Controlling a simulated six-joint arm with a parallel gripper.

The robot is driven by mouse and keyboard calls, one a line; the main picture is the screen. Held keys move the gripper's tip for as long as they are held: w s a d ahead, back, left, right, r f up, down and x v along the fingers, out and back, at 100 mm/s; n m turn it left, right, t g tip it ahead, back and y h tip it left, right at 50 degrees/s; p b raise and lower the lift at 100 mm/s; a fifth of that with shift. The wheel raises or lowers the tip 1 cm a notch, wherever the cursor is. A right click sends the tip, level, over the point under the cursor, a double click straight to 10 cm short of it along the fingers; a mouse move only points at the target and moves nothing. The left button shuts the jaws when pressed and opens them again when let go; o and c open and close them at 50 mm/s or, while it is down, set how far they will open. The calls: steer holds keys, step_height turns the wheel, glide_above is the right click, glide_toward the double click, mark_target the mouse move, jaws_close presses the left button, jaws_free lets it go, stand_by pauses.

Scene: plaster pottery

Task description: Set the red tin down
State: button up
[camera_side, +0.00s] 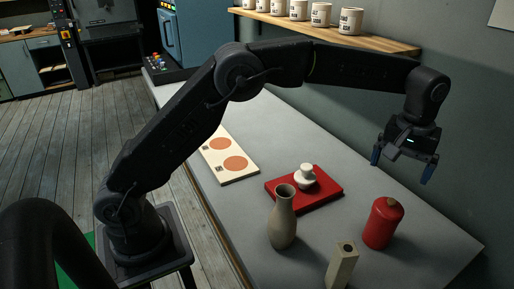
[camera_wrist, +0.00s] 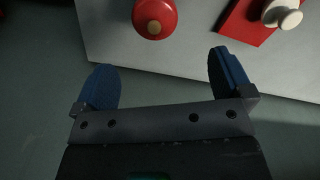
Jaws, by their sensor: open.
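The red tin (camera_side: 382,224) stands upright on the grey table at the right, with a tan cap on top. In the wrist view the red tin (camera_wrist: 154,18) shows from above at the top edge, partly cut off. My gripper (camera_side: 402,170) hangs in the air above the table, behind and above the tin, near the wall. Its blue fingers (camera_wrist: 165,80) are spread wide with nothing between them. The tin is clear of both fingers.
A red board (camera_side: 325,192) with a white knobbed piece (camera_side: 306,176) lies mid-table. A grey-beige vase (camera_side: 283,222) and a square beige vase (camera_side: 342,266) stand near the tin. A cream board with orange discs (camera_side: 228,160) lies further left. A mug shelf (camera_side: 375,42) runs along the wall.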

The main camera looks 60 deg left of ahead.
steer(key=s+a+r+m+t, duration=0.1)
steer(key=s+a+r+t, duration=0.1)
steer(key=s+a+r, duration=0.5)
steer(key=s+a+r+m+t, duration=0.15)
steer(key=s+a+r, duration=0.25)
steer(key=s, duration=0.5)
steer(key=s+a+f+m+t, duration=0.1)
steer(key=s+a+f, duration=0.1)
steer(key=s, duration=0.5)
steer(key=s+a+f+m+t, duration=0.1)
steer(key=s+a+f, duration=0.2)
steer(key=s, duration=0.5)
steer(key=shift+s+f, duration=0.25)
steer(key=shift+f, duration=0.35)
